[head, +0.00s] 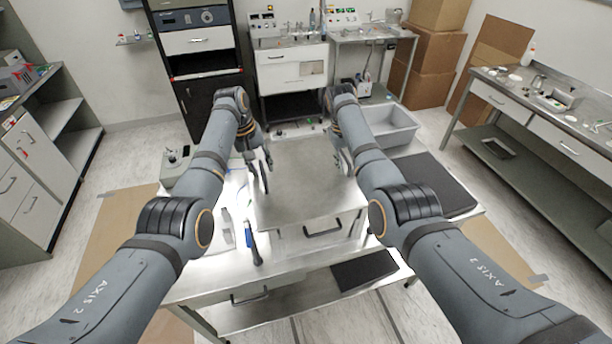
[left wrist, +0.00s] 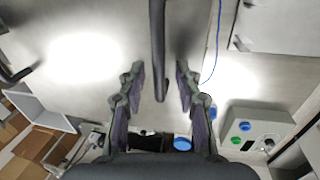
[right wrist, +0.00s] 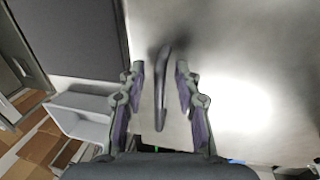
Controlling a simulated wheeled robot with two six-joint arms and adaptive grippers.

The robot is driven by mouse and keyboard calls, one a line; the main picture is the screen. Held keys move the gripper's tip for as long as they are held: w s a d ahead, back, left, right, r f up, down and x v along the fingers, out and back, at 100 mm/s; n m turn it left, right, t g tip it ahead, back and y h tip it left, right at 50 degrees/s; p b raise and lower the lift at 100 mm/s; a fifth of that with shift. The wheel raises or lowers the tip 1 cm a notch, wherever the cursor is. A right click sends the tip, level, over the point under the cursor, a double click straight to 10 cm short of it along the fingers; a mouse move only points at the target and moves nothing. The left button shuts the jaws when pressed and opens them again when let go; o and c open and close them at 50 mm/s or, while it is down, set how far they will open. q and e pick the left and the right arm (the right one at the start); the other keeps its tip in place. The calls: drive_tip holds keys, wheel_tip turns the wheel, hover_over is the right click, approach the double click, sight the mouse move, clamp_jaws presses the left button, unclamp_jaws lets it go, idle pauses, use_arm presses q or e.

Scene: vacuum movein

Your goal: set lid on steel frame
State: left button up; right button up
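The lid (head: 308,188) is a broad flat grey steel plate in the middle of the table in the head view. A dark bar handle (left wrist: 157,45) lies between the fingers of my left gripper (left wrist: 160,85) in the left wrist view. Another dark handle (right wrist: 162,90) lies between the fingers of my right gripper (right wrist: 160,85). Both grippers are open, with gaps beside the handles. In the head view my left gripper (head: 260,168) is at the lid's left side and my right gripper (head: 343,163) at its right. The steel frame cannot be clearly told apart under the plate.
A dark handle (head: 323,228) shows at the front. A blue-handled tool (head: 252,245) lies front left. A grey control box (head: 175,166) stands left. A grey bin (head: 390,125) and dark mat (head: 430,185) lie right. Benches stand around, with floor between.

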use_arm(q)
drive_tip(key=shift+w+f, duration=0.1)
drive_tip(key=shift+w, duration=0.05)
use_arm(e)
drive_tip(key=shift+w+f, duration=0.1)
drive_tip(key=shift+w, duration=0.1)
use_arm(q)
wheel_tip(320, 180, up, 12)
drive_tip(key=a, duration=0.2)
drive_tip(key=shift+s+a+f, duration=0.15)
drive_tip(key=shift+s, duration=0.1)
use_arm(e)
drive_tip(key=shift+s, duration=0.1)
wheel_tip(320, 180, up, 12)
drive_tip(key=a, duration=0.2)
drive_tip(key=shift+s+a, duration=0.15)
drive_tip(key=shift+s, duration=0.05)
drive_tip(key=shift+f, duration=0.1)
